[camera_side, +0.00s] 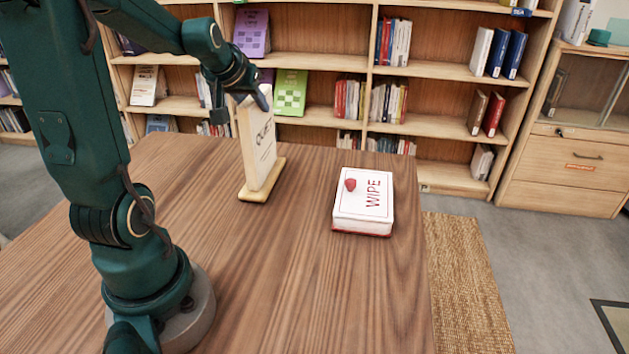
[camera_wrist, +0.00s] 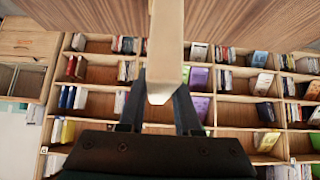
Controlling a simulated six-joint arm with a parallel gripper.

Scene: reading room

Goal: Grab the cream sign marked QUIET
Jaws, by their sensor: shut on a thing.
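The cream sign (camera_side: 262,150) stands upright on its wooden base (camera_side: 262,188) on the brown table. Dark lettering shows on its face at a slant, too small to read fully. My gripper (camera_side: 252,97) is at the top edge of the sign, with its fingers shut on the panel. In the wrist view the sign (camera_wrist: 166,50) is seen edge-on, running between the two fingers of my gripper (camera_wrist: 164,100). The base seems to rest on the table; I cannot tell whether there is a small gap.
A white box marked WIPE (camera_side: 364,200) with a red spot on top lies on the table (camera_side: 300,290) to the right of the sign. Bookshelves (camera_side: 440,70) stand behind the table. The table's front middle is clear.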

